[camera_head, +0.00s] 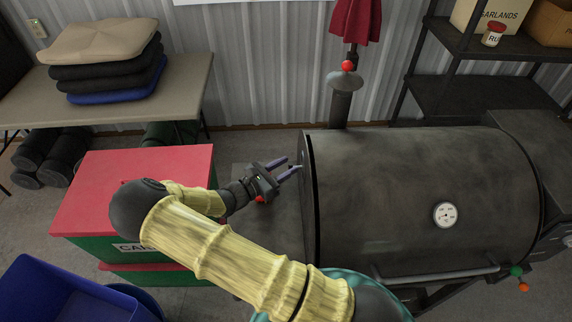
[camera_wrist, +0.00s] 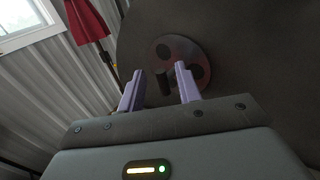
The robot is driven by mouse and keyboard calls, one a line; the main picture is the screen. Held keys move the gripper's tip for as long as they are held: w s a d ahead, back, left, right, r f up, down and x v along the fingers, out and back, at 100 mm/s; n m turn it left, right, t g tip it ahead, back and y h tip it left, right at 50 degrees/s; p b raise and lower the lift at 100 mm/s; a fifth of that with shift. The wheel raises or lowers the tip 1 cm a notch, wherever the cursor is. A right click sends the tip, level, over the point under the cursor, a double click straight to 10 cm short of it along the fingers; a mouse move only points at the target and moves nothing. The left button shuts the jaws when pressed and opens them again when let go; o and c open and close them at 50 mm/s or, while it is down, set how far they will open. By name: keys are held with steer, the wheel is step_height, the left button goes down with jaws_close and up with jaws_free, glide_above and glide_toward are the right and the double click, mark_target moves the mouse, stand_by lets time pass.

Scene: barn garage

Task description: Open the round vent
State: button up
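The round vent (camera_wrist: 184,62) is a reddish-grey disc with dark round holes on the flat end of the dark smoker barrel (camera_head: 420,190). A short dark knob (camera_wrist: 163,82) stands out from the vent. My gripper (camera_head: 289,170) is at the barrel's left end, its purple fingers pointing at that end face. I cannot tell whether either finger touches the knob. In the head view the vent is hidden, as the end face is seen almost edge-on.
Red-topped green boxes (camera_head: 135,185) stand left of the smoker, with a blue bin (camera_head: 65,295) in front. A thermometer (camera_head: 445,214) and handle (camera_head: 440,274) are on the barrel's front.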

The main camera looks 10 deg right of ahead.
steer(key=shift+w+d, duration=0.15)
steer(key=shift+d, duration=0.15)
jaws_close()
steer(key=shift+r+n+p, duration=0.15)
steer(key=shift+n+p, duration=0.15)
steer(key=shift+p, duration=0.4)
steer(key=shift+w+d+f+n+g+y+p, duration=0.1)
steer(key=shift+w+n+g+y+p, duration=0.15)
steer(key=shift+n+g+y+p, duration=0.8)
steer(key=shift+w+f+n+g+y+p, duration=0.1)
steer(key=shift+w+n+g+y+p, duration=0.25)
steer(key=shift+n+g+p, duration=0.9)
steer(key=shift+w+d+n+g+y+p, duration=0.15)
steer(key=shift+n+g+y+p, duration=0.5)
steer(key=shift+n+p, duration=1.2)
steer(key=shift+a+m+p, duration=0.1)
steer(key=shift+m+p, duration=0.35)
steer(key=shift+p, duration=0.05)
